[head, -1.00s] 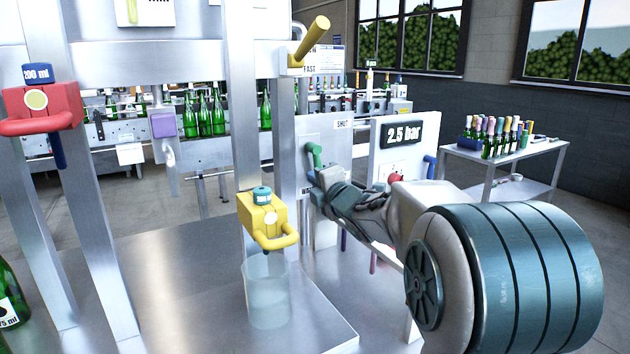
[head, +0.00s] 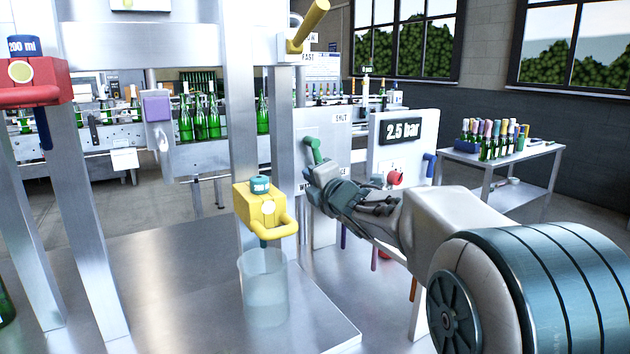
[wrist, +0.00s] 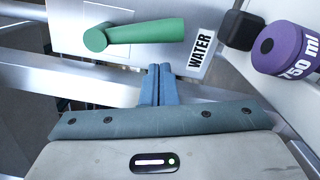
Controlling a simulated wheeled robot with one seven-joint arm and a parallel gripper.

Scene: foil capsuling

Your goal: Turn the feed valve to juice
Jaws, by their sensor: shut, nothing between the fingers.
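The feed valve's green handle (head: 313,150) is on a grey panel (head: 320,128) right of centre in the head view. In the wrist view the green handle (wrist: 145,32) runs from its pivot at the left toward the WATER label (wrist: 201,52). A SHUT label (head: 341,118) is above it in the head view; the lower labels are partly hidden by my arm. My gripper (head: 312,175) is beside the handle's lower part. In the wrist view my gripper (wrist: 160,70) is shut and empty, its tips just below the handle, with contact unclear.
A purple 750 ml piece (wrist: 288,50) is right of the fingers in the wrist view. A yellow valve (head: 262,210) over a clear beaker (head: 264,288) stands left of my arm.

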